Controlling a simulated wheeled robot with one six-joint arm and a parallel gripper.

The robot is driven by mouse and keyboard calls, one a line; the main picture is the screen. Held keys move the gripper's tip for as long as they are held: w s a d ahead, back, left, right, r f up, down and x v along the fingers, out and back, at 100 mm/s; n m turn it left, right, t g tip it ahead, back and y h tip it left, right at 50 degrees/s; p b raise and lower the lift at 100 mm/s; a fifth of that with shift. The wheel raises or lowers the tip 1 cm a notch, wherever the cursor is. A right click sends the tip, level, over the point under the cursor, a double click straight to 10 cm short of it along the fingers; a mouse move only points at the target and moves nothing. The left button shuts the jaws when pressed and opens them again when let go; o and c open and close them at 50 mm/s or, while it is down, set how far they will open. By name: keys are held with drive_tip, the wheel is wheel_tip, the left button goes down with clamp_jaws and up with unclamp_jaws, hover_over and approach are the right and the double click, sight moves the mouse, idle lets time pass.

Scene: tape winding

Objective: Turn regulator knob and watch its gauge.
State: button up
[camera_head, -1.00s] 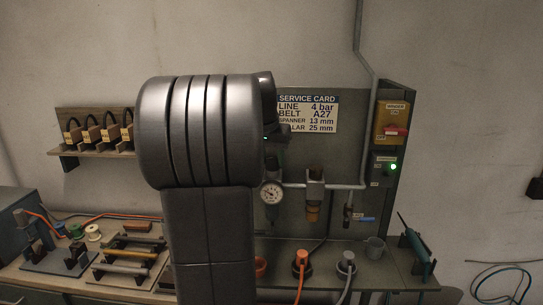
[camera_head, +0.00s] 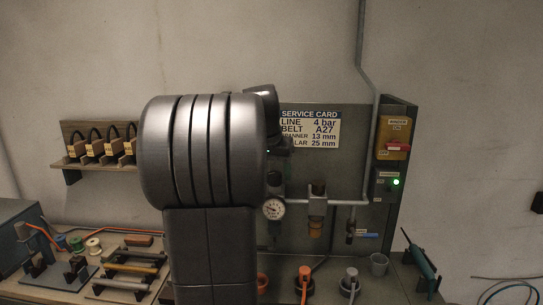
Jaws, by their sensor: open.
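The round white pressure gauge (camera_head: 273,209) hangs on the grey back panel, just right of my large arm link. Its dark needle seems to point left, but the scale is too small to read. The regulator (camera_head: 274,182) is at the gauge; its body is partly covered by my arm and I cannot make out its knob clearly. My gripper (camera_head: 281,146) shows only as a dark piece beside the link, above the gauge and below the card's left edge. It is open; its fingertips are mostly hidden, and I cannot tell whether it touches the knob.
The service card (camera_head: 310,127) reads line 4 bar. A grey pipe (camera_head: 346,202) runs right of the gauge to a blue-handled valve (camera_head: 369,235). A grey cup (camera_head: 378,264) and hose fittings stand on the bench. Padlocks (camera_head: 95,147) hang on a left shelf.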

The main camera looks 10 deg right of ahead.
drive_tip(key=v, duration=1.3)
drive_tip(key=shift+b, duration=0.3)
drive_tip(key=shift+f, duration=0.1)
idle(1.0)
drive_tip(key=x, duration=1.3)
drive_tip(key=shift+w+d+f+p, duration=0.1)
drive_tip(key=shift+f+p, duration=0.15)
drive_tip(key=shift+p, duration=0.15)
drive_tip(key=shift+r, duration=0.15)
drive_tip(key=shift+f, duration=0.3)
drive_tip(key=shift+m+g+h+b, duration=0.3)
drive_tip(key=shift+m+h+b, duration=0.15)
drive_tip(key=shift+m, duration=0.65)
drive_tip(key=m, duration=0.2)
drive_tip(key=m+g+h+b, duration=0.1)
drive_tip(key=m, duration=0.2)
drive_tip(key=shift+w+r+g, duration=0.1)
drive_tip(key=shift+w+g, duration=0.1)
drive_tip(key=shift+g, duration=0.1)
drive_tip(key=v, duration=1.4)
drive_tip(key=shift+a+m, duration=0.2)
drive_tip(key=shift+m, duration=0.2)
